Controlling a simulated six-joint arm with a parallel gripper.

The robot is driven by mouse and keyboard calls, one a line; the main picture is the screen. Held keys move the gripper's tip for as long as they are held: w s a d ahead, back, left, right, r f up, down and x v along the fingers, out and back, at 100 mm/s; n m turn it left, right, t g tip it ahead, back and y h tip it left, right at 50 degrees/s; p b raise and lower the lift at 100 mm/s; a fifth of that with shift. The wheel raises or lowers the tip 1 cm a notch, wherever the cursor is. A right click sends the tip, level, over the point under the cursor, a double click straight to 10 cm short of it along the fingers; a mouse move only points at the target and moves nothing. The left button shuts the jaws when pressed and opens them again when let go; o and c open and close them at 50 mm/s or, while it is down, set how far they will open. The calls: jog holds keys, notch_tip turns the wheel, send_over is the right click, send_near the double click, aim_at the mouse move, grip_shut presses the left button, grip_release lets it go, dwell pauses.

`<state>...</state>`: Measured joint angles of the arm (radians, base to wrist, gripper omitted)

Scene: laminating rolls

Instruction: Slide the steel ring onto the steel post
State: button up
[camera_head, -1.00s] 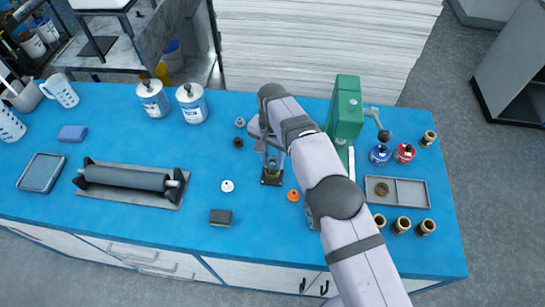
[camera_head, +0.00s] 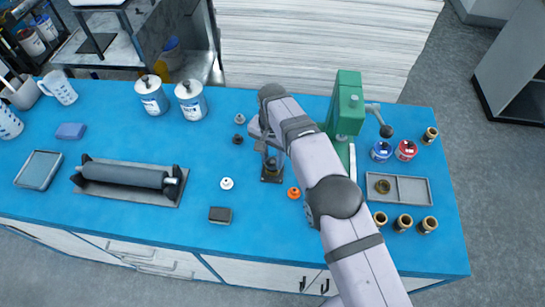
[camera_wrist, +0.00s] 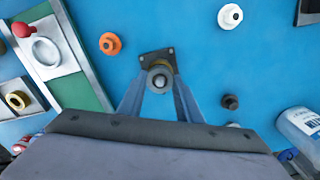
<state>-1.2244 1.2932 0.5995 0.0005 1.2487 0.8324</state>
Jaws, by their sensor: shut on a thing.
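My gripper (camera_wrist: 160,84) points down over a dark square base plate (camera_wrist: 145,57), and its two fingers close on a small grey round piece with a dark centre, which looks like the steel ring (camera_wrist: 160,75). A brownish round part shows just beyond it, above the plate. The steel post is mostly hidden in line with the ring, so I cannot tell whether the ring is around it or above it. In the head view, my gripper (camera_head: 270,150) is over the base plate (camera_head: 272,178), partly covered by my arm.
A green press (camera_head: 345,105) stands close on the right. An orange piece (camera_head: 294,193), a white one (camera_head: 227,183) and a black one (camera_head: 238,139) lie around the plate. A grey tray (camera_head: 410,191) is farther right.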

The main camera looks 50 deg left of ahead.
jog(key=shift+f+b, duration=0.3)
jog(key=shift+f, duration=0.1)
dwell(0.3)
jog(key=o, duration=1.7)
jog(key=shift+c, duration=0.2)
jog(key=shift+r, duration=0.15)
jog(key=shift+r+p, duration=2.8)
jog(key=shift+r, duration=1.55)
